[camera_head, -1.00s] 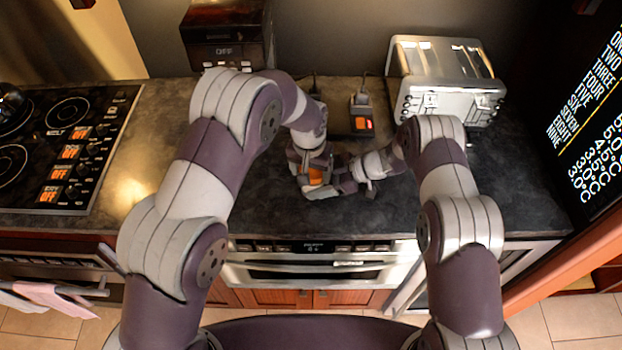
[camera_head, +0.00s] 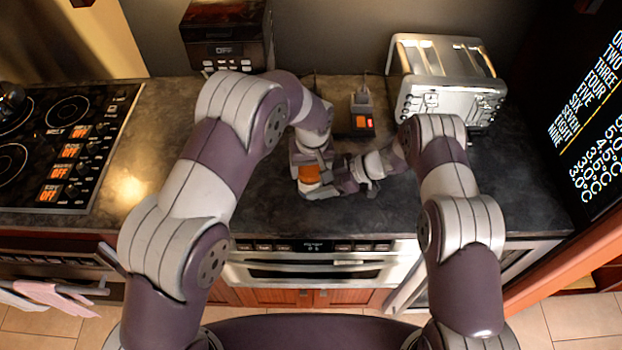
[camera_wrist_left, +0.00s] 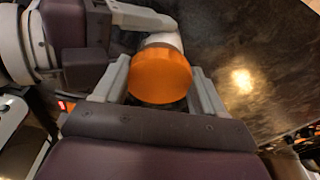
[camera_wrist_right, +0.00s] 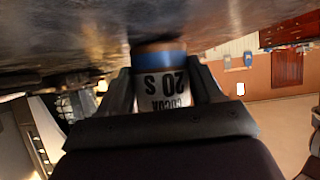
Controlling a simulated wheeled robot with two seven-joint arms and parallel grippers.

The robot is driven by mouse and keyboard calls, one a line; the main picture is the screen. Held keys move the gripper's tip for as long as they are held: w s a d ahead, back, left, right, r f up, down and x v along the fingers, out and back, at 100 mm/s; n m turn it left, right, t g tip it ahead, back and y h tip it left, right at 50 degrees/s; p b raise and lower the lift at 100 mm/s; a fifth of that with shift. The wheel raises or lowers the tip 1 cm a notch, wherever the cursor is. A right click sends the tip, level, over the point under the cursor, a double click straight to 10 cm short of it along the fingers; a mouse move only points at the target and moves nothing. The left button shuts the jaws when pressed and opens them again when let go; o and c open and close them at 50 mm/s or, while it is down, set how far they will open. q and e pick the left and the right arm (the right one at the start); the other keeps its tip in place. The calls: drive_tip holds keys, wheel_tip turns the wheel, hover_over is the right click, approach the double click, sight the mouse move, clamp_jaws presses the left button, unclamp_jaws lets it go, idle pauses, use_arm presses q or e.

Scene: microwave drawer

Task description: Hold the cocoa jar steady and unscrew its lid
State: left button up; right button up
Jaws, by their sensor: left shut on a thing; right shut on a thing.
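The cocoa jar (camera_wrist_right: 163,88) shows in the right wrist view, upside down in the picture, with a white label reading COCOA and a blue band. My right gripper (camera_wrist_right: 160,85) is shut around its body from the side. The orange lid (camera_wrist_left: 160,76) shows in the left wrist view, between the fingers of my left gripper (camera_wrist_left: 158,75), which is shut on it from above. In the head view the lid (camera_head: 309,173) shows at the left gripper, with the right gripper (camera_head: 350,180) close on its right. The jar's body is mostly hidden there, and I cannot tell whether the lid is loose.
A silver toaster (camera_head: 446,85) stands at the back right, and a small dark device with orange lights (camera_head: 361,120) lies behind the grippers. A dark appliance (camera_head: 226,40) stands at the back left. The stove (camera_head: 65,140) is at far left.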

use_arm(q)
drive_tip(key=shift+w+d+r, duration=0.3)
drive_tip(key=shift+d, duration=0.1)
drive_tip(key=o, duration=1.1)
drive_tip(key=shift+c, duration=0.2)
drive_tip(key=shift+w+r, duration=0.1)
drive_tip(key=shift+r, duration=1.9)
drive_tip(key=shift+o, duration=0.4)
drive_tip(key=shift+a+r, duration=0.1)
drive_tip(key=shift+r, duration=0.4)
drive_tip(key=shift+s+a, duration=0.1)
drive_tip(key=shift+s, duration=0.1)
